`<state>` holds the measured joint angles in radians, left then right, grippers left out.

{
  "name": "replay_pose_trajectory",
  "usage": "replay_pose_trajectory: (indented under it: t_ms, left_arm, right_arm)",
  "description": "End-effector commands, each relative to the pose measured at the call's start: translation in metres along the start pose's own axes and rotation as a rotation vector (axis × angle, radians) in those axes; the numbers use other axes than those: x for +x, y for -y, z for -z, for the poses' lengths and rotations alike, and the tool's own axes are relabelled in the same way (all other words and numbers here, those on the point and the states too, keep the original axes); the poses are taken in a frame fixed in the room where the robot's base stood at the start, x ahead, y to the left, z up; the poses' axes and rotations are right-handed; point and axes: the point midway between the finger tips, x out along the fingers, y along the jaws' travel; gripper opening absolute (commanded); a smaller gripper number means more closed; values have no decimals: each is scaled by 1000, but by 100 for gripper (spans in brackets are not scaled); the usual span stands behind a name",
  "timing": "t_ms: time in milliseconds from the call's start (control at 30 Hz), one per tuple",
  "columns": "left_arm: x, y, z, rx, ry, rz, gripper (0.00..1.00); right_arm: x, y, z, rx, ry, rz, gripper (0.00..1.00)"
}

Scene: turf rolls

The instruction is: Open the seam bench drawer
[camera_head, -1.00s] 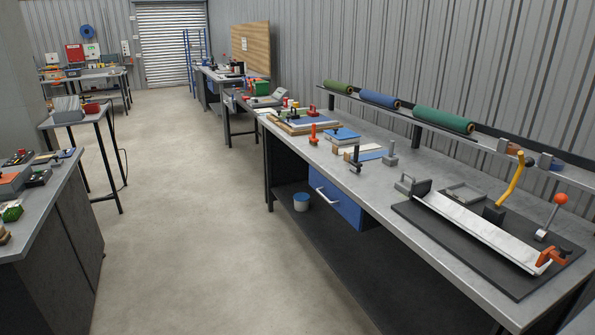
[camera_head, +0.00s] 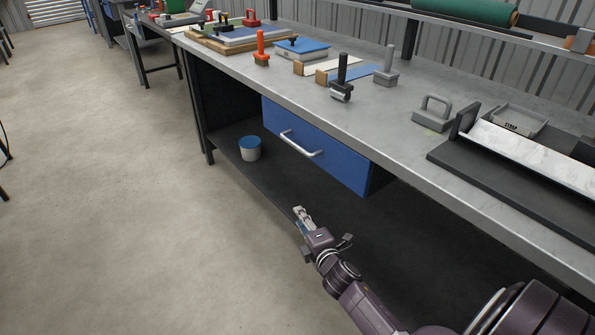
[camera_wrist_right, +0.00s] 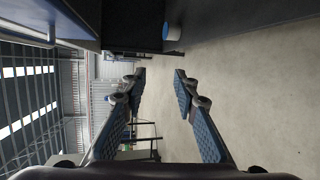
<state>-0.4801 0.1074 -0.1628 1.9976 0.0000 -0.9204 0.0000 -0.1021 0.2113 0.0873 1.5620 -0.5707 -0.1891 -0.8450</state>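The blue seam bench drawer (camera_head: 325,150) hangs under the grey bench top and is closed, with a silver bar handle (camera_head: 301,144) on its front. My right gripper (camera_head: 300,212) is in front of the bench, below the handle in the head view and apart from it. In the right wrist view its two fingers (camera_wrist_right: 160,82) are spread apart with nothing between them. My left gripper is in neither view.
A white tub with a blue lid (camera_head: 250,148) stands on the dark lower shelf (camera_head: 285,185). Hand tools and blocks, among them a black-handled roller (camera_head: 342,80), stand on the bench top (camera_head: 300,85). The concrete floor (camera_head: 120,200) left of the bench is clear.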

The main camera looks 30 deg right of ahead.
Motion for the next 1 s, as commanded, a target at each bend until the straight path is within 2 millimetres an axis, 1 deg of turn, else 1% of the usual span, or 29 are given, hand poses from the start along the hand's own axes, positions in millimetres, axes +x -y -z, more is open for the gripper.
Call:
replay_pose_trajectory:
  t_ms: [33, 67, 100, 200, 300, 333, 433, 533, 667, 800, 1000]
  left_arm:
    - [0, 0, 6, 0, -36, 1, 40]
    - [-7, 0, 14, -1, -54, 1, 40]
    - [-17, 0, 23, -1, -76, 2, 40]
    - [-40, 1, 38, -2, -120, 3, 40]
    - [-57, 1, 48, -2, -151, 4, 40]
    - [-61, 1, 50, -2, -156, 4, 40]
    - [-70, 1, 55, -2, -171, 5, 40]
    - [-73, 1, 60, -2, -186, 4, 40]
    - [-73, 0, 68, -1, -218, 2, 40]
    - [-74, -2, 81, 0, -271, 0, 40]
    - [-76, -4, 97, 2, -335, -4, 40]
  right_arm:
    - [7, -21, -7, -79, 17, -85, 27]
    - [8, -40, -11, -127, 29, -130, 27]
    - [7, -63, -16, -189, 48, -184, 27]
    - [-1, -111, -26, -316, 96, -295, 27]
    - [-10, -143, -32, -401, 135, -365, 27]
    - [-12, -150, -34, -418, 144, -379, 27]
    - [-16, -165, -37, -454, 164, -408, 27]
    - [-10, -173, -38, -465, 169, -415, 27]
    - [7, -182, -40, -464, 169, -415, 27]
    - [28, -190, -40, -462, 168, -414, 27]
    - [47, -198, -42, -460, 167, -412, 27]
